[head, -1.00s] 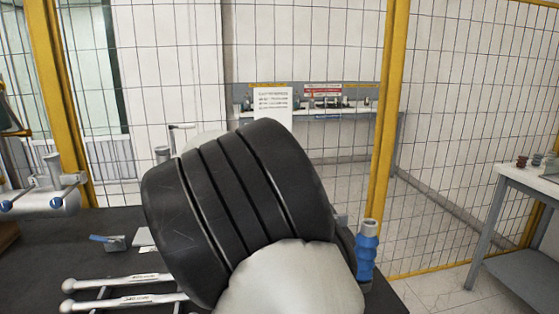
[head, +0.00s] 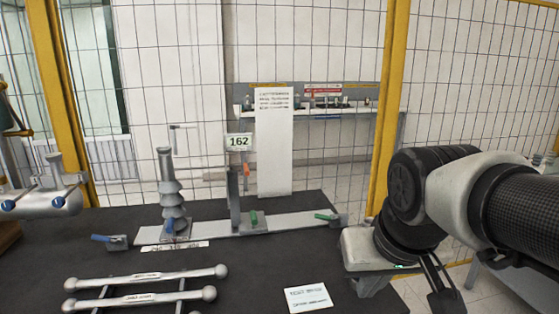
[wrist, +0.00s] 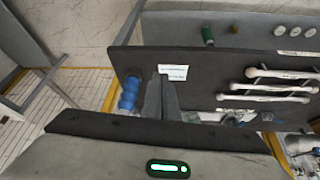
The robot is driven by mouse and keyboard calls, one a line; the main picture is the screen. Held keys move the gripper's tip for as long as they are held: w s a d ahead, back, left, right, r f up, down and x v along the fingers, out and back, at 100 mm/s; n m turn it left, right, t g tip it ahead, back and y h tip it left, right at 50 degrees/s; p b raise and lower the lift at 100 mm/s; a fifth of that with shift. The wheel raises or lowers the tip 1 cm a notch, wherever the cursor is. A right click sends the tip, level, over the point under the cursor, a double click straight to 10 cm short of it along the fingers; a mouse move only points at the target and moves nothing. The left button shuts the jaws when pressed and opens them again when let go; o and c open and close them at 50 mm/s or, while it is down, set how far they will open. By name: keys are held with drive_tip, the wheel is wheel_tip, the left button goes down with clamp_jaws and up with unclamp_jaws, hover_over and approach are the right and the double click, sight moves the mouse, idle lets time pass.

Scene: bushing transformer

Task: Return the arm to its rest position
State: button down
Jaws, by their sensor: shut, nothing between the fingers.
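My gripper (head: 372,286) hangs over the right side of the dark table in the head view, with my bent arm coming in from the right edge. In the wrist view its grey fingers (wrist: 162,102) are together with nothing between them. It is clear of the grey ribbed bushing (head: 172,195), which stands upright on a metal rail on the table. A blue ribbed part (wrist: 128,95) shows left of the fingers in the wrist view; in the head view my arm hides it.
Rods with ball ends (head: 145,297) lie at the front left of the table, and a white card (head: 308,298) lies at the front. A yellow-framed mesh fence (head: 388,120) stands behind.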

drive_tip(key=s+f, duration=0.1)
drive_tip(key=s, duration=0.5)
wheel_tip(320, 180, up, 16)
drive_tip(key=p, duration=1.5)
drive_tip(key=shift+w+f+t+p, duration=0.15)
drive_tip(key=shift+w+t+p, duration=0.15)
drive_tip(key=shift+p, duration=0.1)
